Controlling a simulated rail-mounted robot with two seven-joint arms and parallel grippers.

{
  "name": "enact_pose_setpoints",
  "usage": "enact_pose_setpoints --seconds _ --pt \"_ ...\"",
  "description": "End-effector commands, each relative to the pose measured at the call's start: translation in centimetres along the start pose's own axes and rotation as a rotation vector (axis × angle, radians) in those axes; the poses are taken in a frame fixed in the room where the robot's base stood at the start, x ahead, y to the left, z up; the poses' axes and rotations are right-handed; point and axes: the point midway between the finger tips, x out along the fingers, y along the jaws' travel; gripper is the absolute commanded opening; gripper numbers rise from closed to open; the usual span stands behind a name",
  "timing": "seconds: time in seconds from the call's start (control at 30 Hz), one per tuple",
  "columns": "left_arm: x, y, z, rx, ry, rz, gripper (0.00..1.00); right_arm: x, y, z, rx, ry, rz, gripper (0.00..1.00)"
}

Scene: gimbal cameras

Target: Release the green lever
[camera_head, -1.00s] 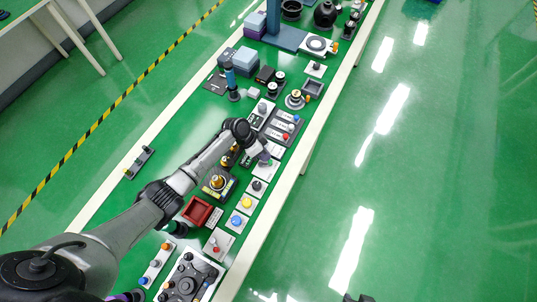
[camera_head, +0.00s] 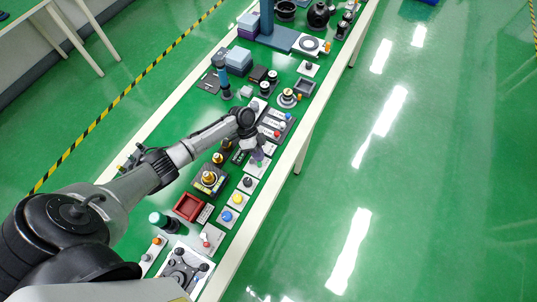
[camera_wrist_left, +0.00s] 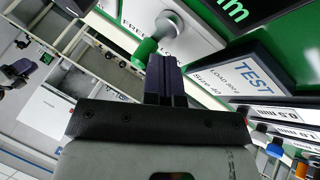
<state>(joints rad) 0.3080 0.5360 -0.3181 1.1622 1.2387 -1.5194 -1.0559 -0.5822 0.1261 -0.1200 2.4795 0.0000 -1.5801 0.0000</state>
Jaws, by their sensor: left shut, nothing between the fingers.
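The green lever (camera_wrist_left: 145,51) shows in the left wrist view, with a green grip on a silver round pivot (camera_wrist_left: 174,27). It stands on a white plate (camera_wrist_left: 130,12) lettered with "FREE" and "FLOW". My left gripper (camera_wrist_left: 165,66) is shut and empty, its dark purple fingers right beside the green grip. I cannot tell whether they touch it. In the head view my left gripper (camera_head: 257,156) is over the right side of the bench, and the lever is too small to make out there. My right gripper is not in view.
A block lettered "TEST" (camera_wrist_left: 240,75) stands close right of the fingers in the wrist view. In the head view a red tray (camera_head: 189,207), a yellow button (camera_head: 237,199) and a blue button (camera_head: 227,216) lie nearer me. Open floor lies right of the bench.

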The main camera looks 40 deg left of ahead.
Motion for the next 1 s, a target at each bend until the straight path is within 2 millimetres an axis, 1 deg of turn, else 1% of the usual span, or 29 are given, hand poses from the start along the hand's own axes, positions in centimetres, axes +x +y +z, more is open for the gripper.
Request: enact_pose_setpoints --seconds 0.03,0.5,1.0 --pt "0.09 0.15 0.21 -0.006 0.002 -0.002 0.0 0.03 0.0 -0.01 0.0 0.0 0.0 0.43" --pt "0.44 0.75 -0.05 -0.009 0.005 -0.004 0.0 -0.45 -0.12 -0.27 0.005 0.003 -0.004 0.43" --pt "0.35 0.71 0.2 -0.01 0.006 -0.004 0.0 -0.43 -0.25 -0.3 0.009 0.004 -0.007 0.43"
